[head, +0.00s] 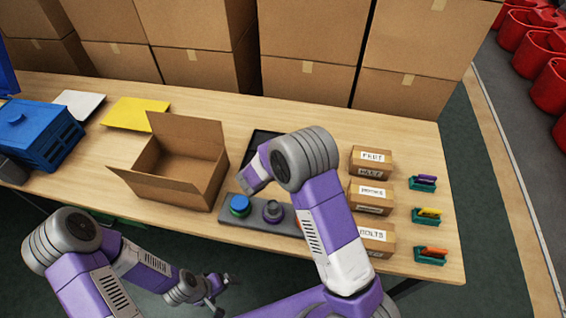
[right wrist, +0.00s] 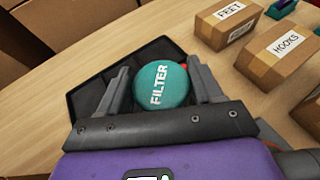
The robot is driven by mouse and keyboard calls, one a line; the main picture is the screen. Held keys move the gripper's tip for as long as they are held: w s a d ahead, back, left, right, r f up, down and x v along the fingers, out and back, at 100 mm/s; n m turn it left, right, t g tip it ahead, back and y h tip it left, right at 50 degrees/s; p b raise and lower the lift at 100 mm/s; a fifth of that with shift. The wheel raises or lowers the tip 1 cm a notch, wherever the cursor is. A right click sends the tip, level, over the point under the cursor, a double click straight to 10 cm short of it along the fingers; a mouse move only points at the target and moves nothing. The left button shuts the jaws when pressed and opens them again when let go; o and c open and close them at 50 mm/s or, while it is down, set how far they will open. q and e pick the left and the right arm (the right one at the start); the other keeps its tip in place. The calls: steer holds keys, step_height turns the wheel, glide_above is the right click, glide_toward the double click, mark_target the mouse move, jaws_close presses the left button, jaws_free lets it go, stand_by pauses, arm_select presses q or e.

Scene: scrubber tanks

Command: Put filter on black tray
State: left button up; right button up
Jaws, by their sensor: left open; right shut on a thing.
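The filter (right wrist: 160,88), a round teal-topped piece with white lettering, sits between the fingers of my right gripper (right wrist: 158,70), which is shut on it. In the right wrist view it is over the black tray (right wrist: 88,99); I cannot tell whether it touches the tray. In the head view the black tray (head: 263,138) is mostly hidden behind my right arm, which also hides the right gripper and filter. My left gripper (head: 220,292) is open and empty, low in front of the table.
An open cardboard box (head: 160,180) stands left of the tray. A grey holder (head: 290,228) with a blue-green piece (head: 240,205) and a grey-purple piece (head: 272,211) lies in front. Labelled boxes (head: 371,163) stand right. Large cartons line the back.

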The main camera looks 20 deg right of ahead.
steer(key=w+d+f+b, duration=0.1)
steer(key=w+d+b, duration=0.2)
steer(key=w+d, duration=0.4)
steer(key=w+d+b, duration=0.3)
steer(key=w+d, duration=0.1)
steer(key=d, duration=0.5)
arm_select(q)
step_height(320, 180, down, 10)
steer(key=b, duration=0.3)
steer(key=shift+f, duration=0.25)
arm_select(e)
steer(key=f, duration=0.9)
steer(key=shift+w+a+f, duration=0.1)
steer(key=shift+w+f, duration=0.1)
steer(key=shift+w, duration=0.05)
steer(key=shift+f, duration=0.1)
steer(key=o, duration=1)
arm_select(q)
steer(key=shift+f, duration=0.1)
arm_select(e)
steer(key=shift+o, duration=0.2)
